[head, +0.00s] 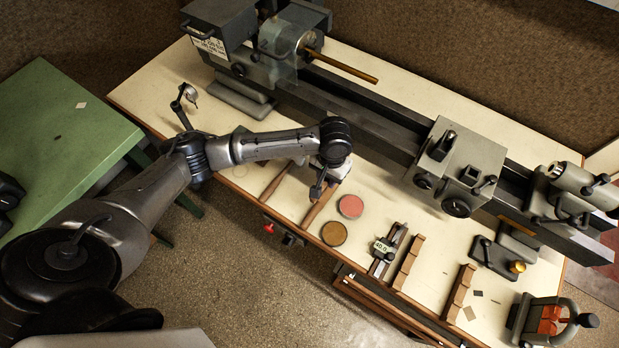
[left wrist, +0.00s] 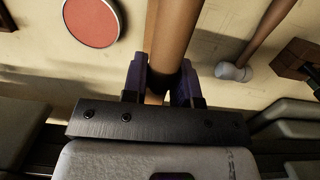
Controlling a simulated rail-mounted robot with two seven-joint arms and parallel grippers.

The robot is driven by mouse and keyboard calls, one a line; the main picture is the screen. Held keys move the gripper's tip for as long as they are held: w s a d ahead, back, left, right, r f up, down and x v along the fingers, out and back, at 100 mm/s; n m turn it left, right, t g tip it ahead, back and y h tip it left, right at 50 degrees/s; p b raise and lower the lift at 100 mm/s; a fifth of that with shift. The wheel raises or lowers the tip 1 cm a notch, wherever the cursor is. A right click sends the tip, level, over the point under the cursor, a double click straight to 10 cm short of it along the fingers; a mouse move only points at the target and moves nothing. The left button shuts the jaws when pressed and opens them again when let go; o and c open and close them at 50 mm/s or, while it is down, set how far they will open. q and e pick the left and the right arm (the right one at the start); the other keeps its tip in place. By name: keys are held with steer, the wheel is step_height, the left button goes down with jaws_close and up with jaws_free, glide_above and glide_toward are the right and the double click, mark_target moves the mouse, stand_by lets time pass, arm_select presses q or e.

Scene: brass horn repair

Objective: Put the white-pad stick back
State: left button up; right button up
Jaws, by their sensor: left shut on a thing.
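My left gripper (head: 318,188) is over the front of the bench, and its fingers (left wrist: 163,88) are shut on a wooden stick (left wrist: 172,40). In the head view this stick's brown handle (head: 319,208) points toward the front edge, left of the discs. Its far end is hidden under the gripper, so I cannot tell its pad colour. A second stick (head: 274,182) lies to its left. In the left wrist view that stick (left wrist: 262,35) ends in a pale whitish pad (left wrist: 232,72). My right gripper is not in view.
A red disc (head: 350,206) and a brown disc (head: 333,233) lie right of the held stick. Notched wooden racks (head: 408,262) (head: 459,292) stand farther right. A grey lathe (head: 365,118) runs along the back. A green table (head: 60,140) stands at left.

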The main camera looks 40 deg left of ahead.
arm_select(q)
glide_above(309, 182)
step_height(309, 182, down, 4)
steer(key=shift+r, duration=0.1)
steer(key=shift+f+b, duration=0.65)
steer(key=shift+f, duration=1.35)
steer(key=shift+f, duration=0.1)
steer(key=o, duration=0.8)
steer(key=shift+w+a+r+p, duration=0.15)
steer(key=shift+r+p, duration=0.15)
steer(key=shift+r, duration=1.75)
steer(key=shift+w+d+r+p, duration=0.1)
steer(key=shift+w+r+p, duration=0.2)
steer(key=shift+r, duration=1.7)
steer(key=shift+w+a+r+p, duration=0.1)
steer(key=shift+r+p, duration=0.25)
steer(key=shift+r, duration=1.7)
